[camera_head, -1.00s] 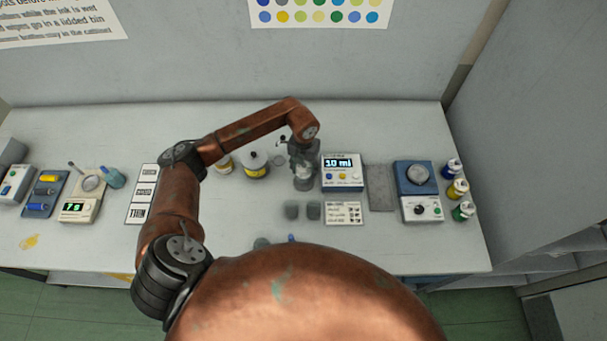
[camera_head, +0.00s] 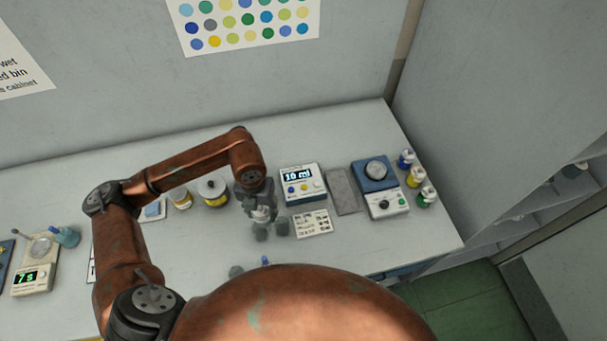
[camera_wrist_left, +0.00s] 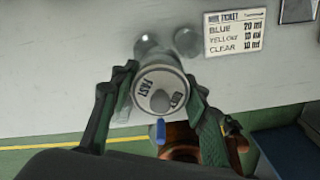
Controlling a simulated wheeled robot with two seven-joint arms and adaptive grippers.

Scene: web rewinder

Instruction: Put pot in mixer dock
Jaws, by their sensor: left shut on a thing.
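The pot (camera_head: 262,216) is a grey-white cylinder held in my left gripper (camera_head: 260,207). The gripper is shut on the pot. In the head view the pot is just behind two small grey round pieces; its height above the bench is unclear. The likely mixer dock is the blue unit (camera_head: 369,184) with a round grey seat and white control panel, farther right. My right gripper is not in view.
Two grey round pieces (camera_head: 271,230) and a printed ticket (camera_head: 312,223) lie close by. A display unit (camera_head: 302,186) and a grey plate (camera_head: 342,190) lie between the pot and the blue unit. Colored bottles (camera_head: 415,178) stand at the right end.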

